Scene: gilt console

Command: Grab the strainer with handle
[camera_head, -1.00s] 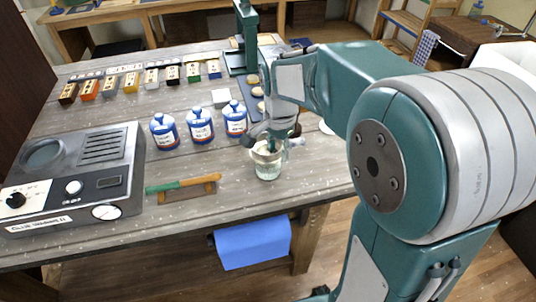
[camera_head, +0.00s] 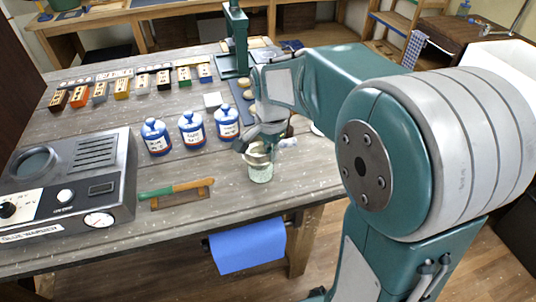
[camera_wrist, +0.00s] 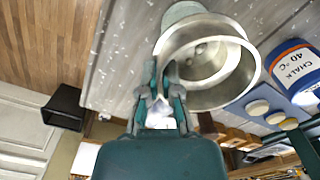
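The strainer (camera_head: 258,154) is a metal bowl in the mouth of a clear, speckled glass jar (camera_head: 261,172) near the table's front edge. In the wrist view, the strainer (camera_wrist: 222,62) fills the top middle, with its round rim and shiny inside showing. Part of the jar (camera_wrist: 181,11) shows behind it. My gripper (camera_wrist: 161,74) is at the strainer's left rim, with one finger outside the wall and the other at its inner side. I cannot tell whether the fingers press on it. The strainer's handle is not clearly visible. In the head view, my gripper (camera_head: 265,141) is just above the strainer.
Blue-and-white jars (camera_head: 191,130) stand left of the strainer. A glue warmer (camera_head: 70,180) is at far left, and a green-handled tool (camera_head: 175,188) lies in front. A green press (camera_head: 236,45) stands behind. A blue cloth (camera_head: 247,246) hangs below the table edge.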

